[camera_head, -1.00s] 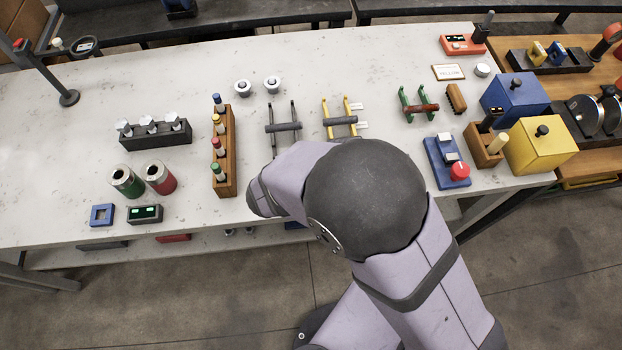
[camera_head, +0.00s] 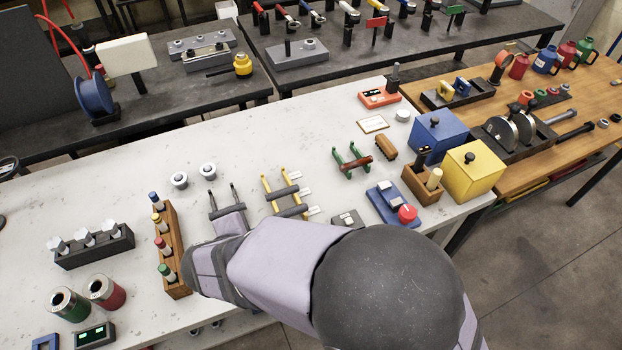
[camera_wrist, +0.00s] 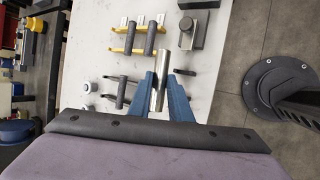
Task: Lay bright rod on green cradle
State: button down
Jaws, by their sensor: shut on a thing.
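In the wrist view, my gripper (camera_wrist: 161,76) is shut on a bright silvery rod (camera_wrist: 163,60), gripped between its blue fingers. In the head view my arm hides the gripper and this rod. The green cradle (camera_head: 339,158) stands on the white bench, right of the yellow cradle, with a dark reddish rod (camera_head: 358,163) across it. The green cradle is not seen in the wrist view. The yellow cradle (camera_head: 267,186) bears two dark rods and also shows in the wrist view (camera_wrist: 121,51). A dark cradle (camera_head: 212,200) with a grey rod stands left of it.
A blue box with a red button (camera_head: 391,206) and a small grey block (camera_head: 347,219) stand near the front edge. A brown block (camera_head: 386,147) lies right of the green cradle. Blue (camera_head: 440,134) and yellow (camera_head: 474,172) boxes stand further right.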

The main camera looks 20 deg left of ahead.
jog(key=w+a+m+b, duration=0.1)
jog(key=w+a+b, duration=0.1)
jog(key=w, duration=1)
jog(key=w+a+b, duration=0.1)
jog(key=w+b, duration=0.1)
jog(key=w, duration=1)
jog(key=w+d+b, duration=0.2)
jog(key=w+d, duration=0.3)
jog(key=w, duration=0.4)
jog(key=w+d+b, duration=0.1)
jog(key=w+d, duration=0.3)
jog(key=w, duration=0.6)
jog(key=shift+s+d+f+p, duration=0.1)
jog(key=shift+f+p, duration=0.35)
jog(key=shift+f, duration=1.9)
jog(key=shift+s+f+p, duration=0.1)
jog(key=shift+f+p, duration=0.35)
jog(key=shift+f, duration=1.85)
jog(key=shift+f, duration=0.25)
jog(key=c, duration=1.6)
grip_release()
jog(key=shift+f, duration=0.1)
jog(key=shift+c, duration=0.2)
